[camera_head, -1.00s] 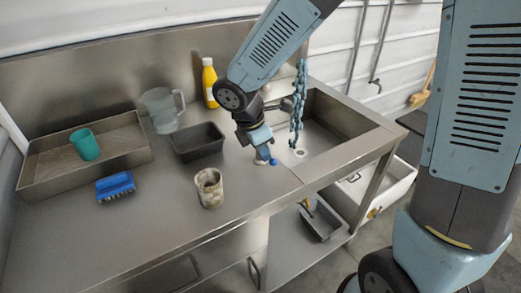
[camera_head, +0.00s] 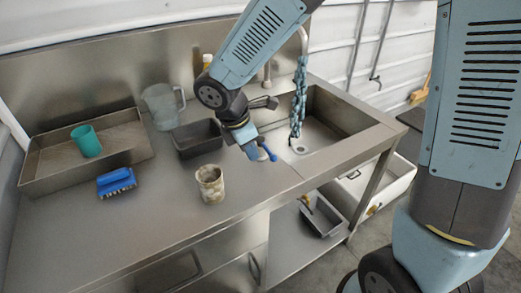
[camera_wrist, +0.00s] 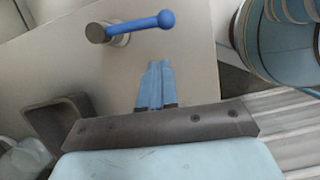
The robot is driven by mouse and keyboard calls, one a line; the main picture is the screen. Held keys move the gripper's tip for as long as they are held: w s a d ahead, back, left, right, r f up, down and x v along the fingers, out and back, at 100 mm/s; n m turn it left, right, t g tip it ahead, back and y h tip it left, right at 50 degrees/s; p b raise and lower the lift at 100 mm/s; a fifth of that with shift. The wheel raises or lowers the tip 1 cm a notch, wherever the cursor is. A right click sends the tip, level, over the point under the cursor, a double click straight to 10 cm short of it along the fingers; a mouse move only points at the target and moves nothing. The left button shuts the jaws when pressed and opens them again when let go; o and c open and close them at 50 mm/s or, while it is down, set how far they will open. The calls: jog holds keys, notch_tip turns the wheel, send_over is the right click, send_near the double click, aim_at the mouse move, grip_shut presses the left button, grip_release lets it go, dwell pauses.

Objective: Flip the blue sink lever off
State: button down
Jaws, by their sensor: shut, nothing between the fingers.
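The blue lever (camera_head: 267,150) is on the steel counter beside the sink (camera_head: 345,116). In the wrist view the lever (camera_wrist: 140,25) is a blue bar with a round ball at its right end and a grey pivot at its left. My gripper (camera_head: 254,154) is low over the counter, just left of the lever in the head view. In the wrist view its fingers (camera_wrist: 157,68) are shut together and empty, with a visible gap between them and the bar. My gripper hides part of the lever's base in the head view.
A stained cup (camera_head: 210,185) stands in front of my gripper, and a dark grey tub (camera_head: 197,140) is to its left. A blue textured hanging thing (camera_head: 299,95) is by the sink. A clear jug (camera_head: 162,105) and blue brush (camera_head: 117,183) are farther left.

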jog(key=v, duration=1)
jog(key=shift+w, duration=0.1)
